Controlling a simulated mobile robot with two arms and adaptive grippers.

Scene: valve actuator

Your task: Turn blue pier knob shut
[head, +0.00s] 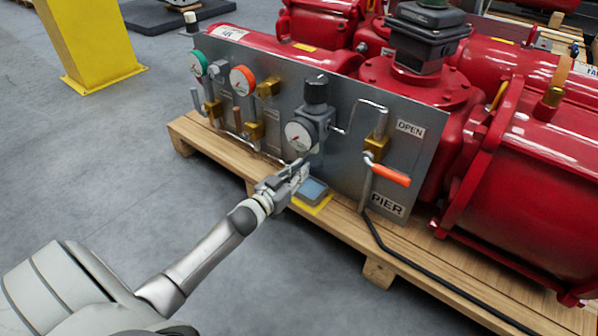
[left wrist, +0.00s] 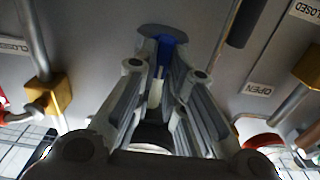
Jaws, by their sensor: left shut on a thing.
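My left gripper (head: 302,170) reaches the front of the grey panel (head: 345,130), low down beneath the black-topped regulator with its white gauge. In the left wrist view the gripper's fingertips (left wrist: 163,62) are closed on the blue knob (left wrist: 166,43), which shows between them against the panel. Most of the knob is hidden by the fingers, and its turn angle cannot be told. In the head view the gripper covers it. My right gripper is not in view.
An orange-handled lever (head: 388,175) is right of the gripper, under the OPEN label (head: 410,129). A blue-grey block (head: 313,189) on a yellow patch sits on the wooden pallet just below. Gauges (head: 243,78) and brass valves are to the left.

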